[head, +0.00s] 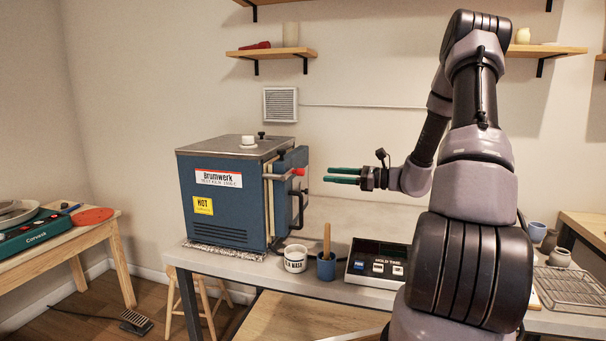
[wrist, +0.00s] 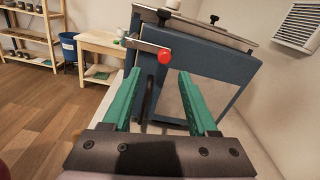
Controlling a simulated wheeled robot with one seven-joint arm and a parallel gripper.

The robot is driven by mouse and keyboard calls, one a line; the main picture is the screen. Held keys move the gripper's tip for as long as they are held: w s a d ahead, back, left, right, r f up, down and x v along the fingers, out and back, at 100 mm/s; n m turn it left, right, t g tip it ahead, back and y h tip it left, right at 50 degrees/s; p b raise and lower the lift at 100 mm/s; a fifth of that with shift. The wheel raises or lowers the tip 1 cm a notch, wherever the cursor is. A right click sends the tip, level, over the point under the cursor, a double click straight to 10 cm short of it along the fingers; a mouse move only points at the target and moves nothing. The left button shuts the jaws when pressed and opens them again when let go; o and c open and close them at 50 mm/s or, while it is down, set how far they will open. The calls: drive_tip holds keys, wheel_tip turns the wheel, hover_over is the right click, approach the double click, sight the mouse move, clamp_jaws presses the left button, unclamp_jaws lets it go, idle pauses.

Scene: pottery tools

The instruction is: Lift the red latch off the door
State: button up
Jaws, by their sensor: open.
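The red latch (head: 299,171) is a red-tipped bar on the upper right side of the blue kiln (head: 225,208), by the kiln door. In the wrist view its red round end (wrist: 164,56) shows ahead, between and beyond my fingers, on a pale metal bar. The door (head: 290,195) faces right in the head view and has a dark handle (head: 297,210). My gripper (head: 328,175) has green fingers and points left at about the latch's height, a short gap to its right. The fingers also show in the wrist view (wrist: 165,92), open with nothing between them.
Below on the bench stand a white glaze wash pot (head: 295,259), a blue cup (head: 326,266) with a wooden handle in it, and a control box (head: 377,265). A wall vent (head: 280,104) is behind. The air between gripper and latch looks clear.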

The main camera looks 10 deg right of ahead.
sight(303, 172)
drive_tip(key=shift+m+t, duration=0.3)
drive_tip(key=x, duration=1)
drive_tip(key=shift+w+f, duration=0.25)
drive_tip(key=shift+w, duration=0.15)
clamp_jaws()
idle(0.6)
